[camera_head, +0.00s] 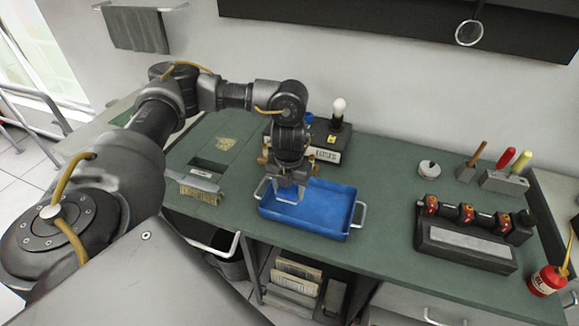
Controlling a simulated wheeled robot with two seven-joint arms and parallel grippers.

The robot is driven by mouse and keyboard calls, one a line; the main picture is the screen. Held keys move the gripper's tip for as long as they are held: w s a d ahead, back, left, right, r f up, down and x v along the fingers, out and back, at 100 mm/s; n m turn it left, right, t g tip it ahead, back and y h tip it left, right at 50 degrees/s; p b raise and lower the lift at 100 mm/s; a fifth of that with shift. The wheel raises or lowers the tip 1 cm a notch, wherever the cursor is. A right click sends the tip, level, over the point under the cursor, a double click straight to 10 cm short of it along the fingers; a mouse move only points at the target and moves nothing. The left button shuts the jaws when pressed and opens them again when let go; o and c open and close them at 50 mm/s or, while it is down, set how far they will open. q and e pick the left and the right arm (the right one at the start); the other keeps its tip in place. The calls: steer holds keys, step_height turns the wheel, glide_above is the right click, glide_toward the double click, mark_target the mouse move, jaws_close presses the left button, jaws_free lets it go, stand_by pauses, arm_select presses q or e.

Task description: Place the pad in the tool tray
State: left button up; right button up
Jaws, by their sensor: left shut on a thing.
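The tool tray (330,204) is a blue, shallow tray with a wire handle at each end, and it sits on the green bench near the front edge. My left gripper (287,196) points down over the left end of the tray. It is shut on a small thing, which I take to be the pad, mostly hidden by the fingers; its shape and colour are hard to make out. I cannot tell whether it touches the tray floor. The visible tray floor to the right is empty. My right gripper is not in view.
A brush (198,190) lies left of the tray. A dark box with a white bulb (339,106) stands behind it. Right are a dark rack with red-topped parts (466,236), a round white item (428,169), upright tools (505,178) and a red oil can (546,281).

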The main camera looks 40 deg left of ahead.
arm_select(q)
steer(key=w+a+f, duration=0.1)
steer(key=f, duration=0.1)
steer(key=w+a+f, duration=0.1)
steer(key=a+f, duration=0.1)
steer(key=w+a+f, duration=0.1)
steer(key=w+f, duration=0.1)
steer(key=shift+w+a+f+b, duration=0.1)
steer(key=shift+a+b, duration=0.2)
steer(key=shift+b, duration=0.1)
steer(key=shift+a+f, duration=0.15)
steer(key=shift+f, duration=0.15)
steer(key=shift+w+a+f, duration=0.1)
steer(key=shift+w+f, duration=0.05)
steer(key=shift+f, duration=1.4)
steer(key=shift+f, duration=0.15)
steer(key=o, duration=0.7)
